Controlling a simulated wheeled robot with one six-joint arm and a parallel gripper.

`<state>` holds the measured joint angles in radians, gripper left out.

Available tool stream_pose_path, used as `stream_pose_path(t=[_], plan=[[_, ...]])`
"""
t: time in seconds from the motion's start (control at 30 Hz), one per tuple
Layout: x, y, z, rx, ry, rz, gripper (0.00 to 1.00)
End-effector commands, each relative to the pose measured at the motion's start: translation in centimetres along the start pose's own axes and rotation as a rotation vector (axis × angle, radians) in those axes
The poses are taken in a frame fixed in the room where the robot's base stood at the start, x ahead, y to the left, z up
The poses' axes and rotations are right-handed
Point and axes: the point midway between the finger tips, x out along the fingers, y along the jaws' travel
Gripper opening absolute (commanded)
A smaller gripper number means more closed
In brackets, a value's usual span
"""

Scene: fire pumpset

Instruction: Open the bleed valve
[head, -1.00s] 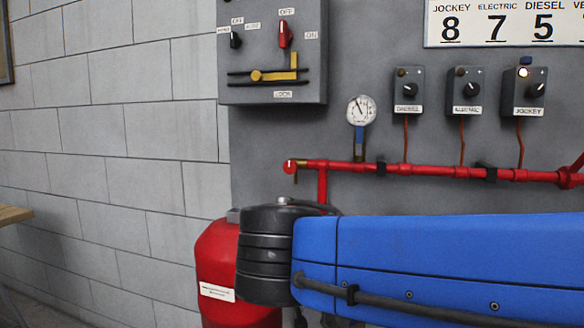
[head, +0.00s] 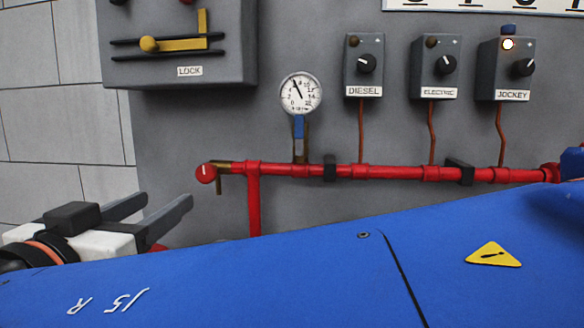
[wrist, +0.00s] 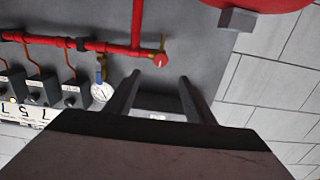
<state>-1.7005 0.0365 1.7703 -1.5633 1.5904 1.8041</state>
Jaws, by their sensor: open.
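A round red knob (head: 205,172) with a small brass spout hanging beside it sits at the left end of the red pipe (head: 400,172); it looks like the bleed valve. The knob also shows in the wrist view (wrist: 160,60), above the fingertips. My gripper (head: 168,202) is open and empty, left of and below the knob in the head view. Its two fingers (wrist: 160,76) point toward the wall in the wrist view. The fingers are apart from the knob. A pressure gauge (head: 300,93) stands on the pipe above a blue lever (head: 298,128).
A grey panel with a yellow lever marked LOCK (head: 190,70) is upper left. DIESEL (head: 364,66), ELECTRIC (head: 436,68) and JOCKEY (head: 506,68) switch boxes hang above the pipe; a light is lit on JOCKEY. A red tank (wrist: 260,4) shows in the wrist view.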

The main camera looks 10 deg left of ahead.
Motion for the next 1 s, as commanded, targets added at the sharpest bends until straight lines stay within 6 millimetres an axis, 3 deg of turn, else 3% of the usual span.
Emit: stream_pose_path(t=[0.23,1.0], plan=[[2.0,-0.1,-0.1,0.004,0.004,0.000,0.49],[14.7,-0.1,-0.1,0.003,0.003,0.001,0.49]])
